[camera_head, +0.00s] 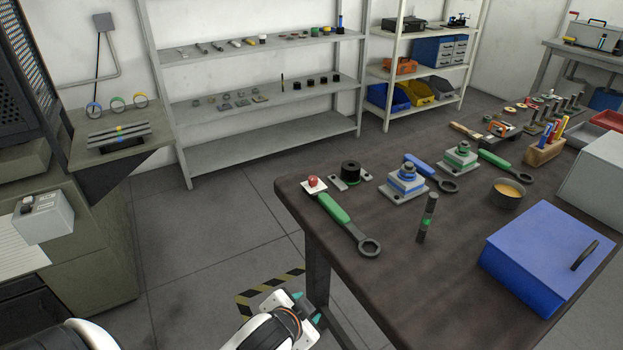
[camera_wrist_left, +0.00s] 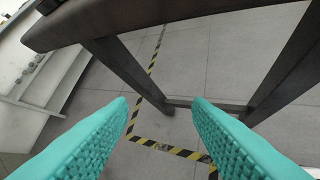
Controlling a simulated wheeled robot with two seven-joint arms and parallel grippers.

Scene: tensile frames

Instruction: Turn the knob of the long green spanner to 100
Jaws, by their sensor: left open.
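A long green-handled spanner (camera_head: 337,210) with a dark ring end lies near the left edge of the dark table (camera_head: 390,265). A red knob (camera_head: 313,181) on a white plate sits at its handle end; any scale or number there is too small to read. A second green-handled spanner (camera_head: 508,166) lies farther back to the right. My left gripper (camera_head: 307,307) is below the table's near left edge, apart from the spanner. Its teal fingers are open and empty in the left wrist view (camera_wrist_left: 160,106). My right gripper is not in view.
A blue box (camera_head: 540,255) stands at right. The table edge and leg (camera_head: 317,275) are close to my left gripper.

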